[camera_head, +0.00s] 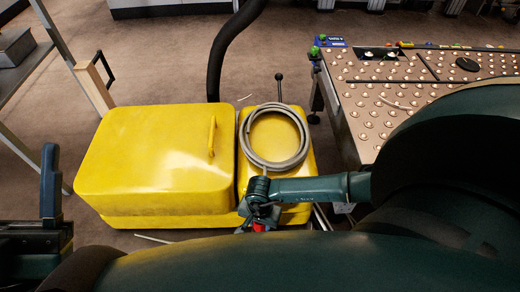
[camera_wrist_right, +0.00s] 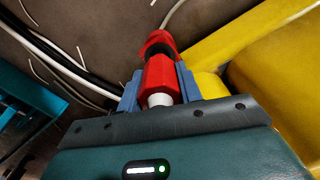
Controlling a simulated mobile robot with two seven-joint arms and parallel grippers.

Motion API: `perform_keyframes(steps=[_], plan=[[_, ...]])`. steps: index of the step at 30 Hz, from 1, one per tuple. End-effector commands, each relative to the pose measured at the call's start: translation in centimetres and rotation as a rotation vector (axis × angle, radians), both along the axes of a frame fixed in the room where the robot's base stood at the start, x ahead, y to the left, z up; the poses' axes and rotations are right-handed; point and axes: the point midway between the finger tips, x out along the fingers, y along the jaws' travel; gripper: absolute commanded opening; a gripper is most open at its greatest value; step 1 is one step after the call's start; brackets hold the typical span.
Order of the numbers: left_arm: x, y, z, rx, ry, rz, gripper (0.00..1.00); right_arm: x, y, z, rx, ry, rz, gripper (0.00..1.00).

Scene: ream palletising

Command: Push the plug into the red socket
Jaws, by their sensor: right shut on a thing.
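My right gripper (camera_wrist_right: 158,88) is shut on a red plug body (camera_wrist_right: 158,74) with a white collar, held between its blue fingers. Just beyond it in the wrist view is another red part with a dark opening, seemingly the red socket (camera_wrist_right: 158,41). The two are close and roughly in line; I cannot tell whether the plug has entered it. In the head view the right gripper (camera_head: 262,212) is at the front of the yellow machine, with a bit of red (camera_head: 259,227) below it. My left gripper (camera_head: 50,185) is partly seen at the left edge; its opening is unclear.
The yellow machine (camera_head: 150,150) carries a coiled grey cable (camera_head: 248,145) on its right part. A ball-topped table (camera_head: 385,100) stands at the right. A black hose (camera_head: 220,60) rises behind the machine. Loose cables (camera_wrist_right: 70,62) lie on the brown floor.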

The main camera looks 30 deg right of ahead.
Motion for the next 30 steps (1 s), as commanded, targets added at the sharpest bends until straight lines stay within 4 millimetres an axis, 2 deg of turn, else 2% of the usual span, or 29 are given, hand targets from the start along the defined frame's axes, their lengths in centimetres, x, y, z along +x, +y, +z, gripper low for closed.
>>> perform_keyframes(steps=[14,30], plan=[[0.0,0.0,-0.8,0.000,0.000,0.000,0.58,0.0,0.1,-1.1,0.001,0.000,0.000,0.00],[-0.3,0.2,-0.6,-0.005,-0.016,0.001,0.58,0.0,0.1,-2.4,0.001,0.000,0.000,0.00]])
